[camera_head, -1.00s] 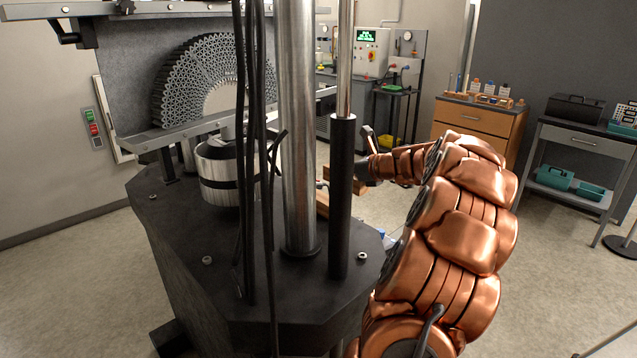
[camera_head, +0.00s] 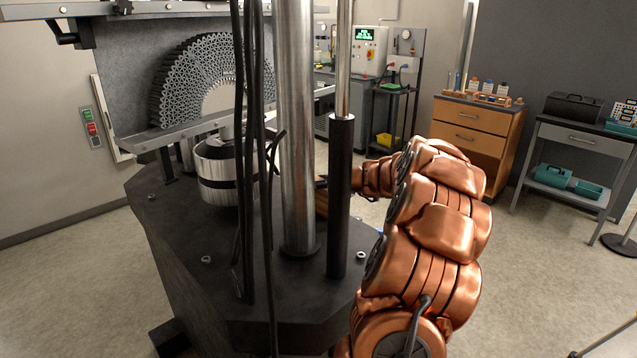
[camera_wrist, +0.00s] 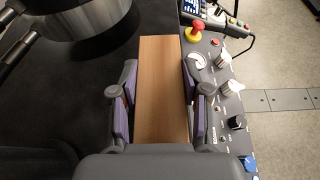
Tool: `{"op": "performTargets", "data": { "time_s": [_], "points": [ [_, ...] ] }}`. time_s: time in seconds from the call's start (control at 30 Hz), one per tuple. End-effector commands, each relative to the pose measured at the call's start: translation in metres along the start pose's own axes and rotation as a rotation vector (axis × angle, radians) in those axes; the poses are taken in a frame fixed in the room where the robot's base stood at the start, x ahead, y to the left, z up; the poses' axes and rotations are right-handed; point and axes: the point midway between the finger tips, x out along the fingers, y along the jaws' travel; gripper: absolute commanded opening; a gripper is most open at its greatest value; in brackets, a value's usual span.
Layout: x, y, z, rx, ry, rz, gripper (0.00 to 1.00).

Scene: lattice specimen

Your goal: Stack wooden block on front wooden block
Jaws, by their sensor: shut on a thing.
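A wooden block (camera_wrist: 162,80) fills the middle of the wrist view, a long, light brown piece between the purple-padded fingers of my gripper (camera_wrist: 161,105). The gripper is shut on it. In the head view, a small patch of wooden block (camera_head: 321,204) shows between the steel column and the black cylinder. I cannot tell whether this is the held block or another one. My gripper is mostly hidden behind the cylinder there. No second block can be made out in the wrist view, and I cannot tell what lies under the held one.
The dark machine base (camera_head: 225,275) carries a steel column (camera_head: 297,130), a black cylinder (camera_head: 341,195) and hanging cables close to my arm. A silver round fixture (camera_head: 218,180) stands left. A control panel (camera_wrist: 225,110) with a red button and knobs lies right of the block.

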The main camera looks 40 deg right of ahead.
Motion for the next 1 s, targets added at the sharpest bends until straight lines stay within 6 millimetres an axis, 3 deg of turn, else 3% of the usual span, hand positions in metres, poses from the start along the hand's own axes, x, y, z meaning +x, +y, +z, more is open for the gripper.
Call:
{"op": "performTargets", "data": {
  "time_s": [0.2,0.23,0.43,0.83,1.0],
  "points": [
    [0.001,0.0,-0.002,0.0,0.0,0.001,0.07],
    [0.001,0.0,-0.002,-0.001,0.0,0.001,0.49],
    [0.001,0.0,-0.002,-0.001,0.0,0.0,0.7],
    [-0.001,-0.001,0.001,0.0,-0.001,-0.001,0.71],
    [-0.021,-0.001,0.001,0.001,-0.003,-0.002,0.71]
  ]
}}
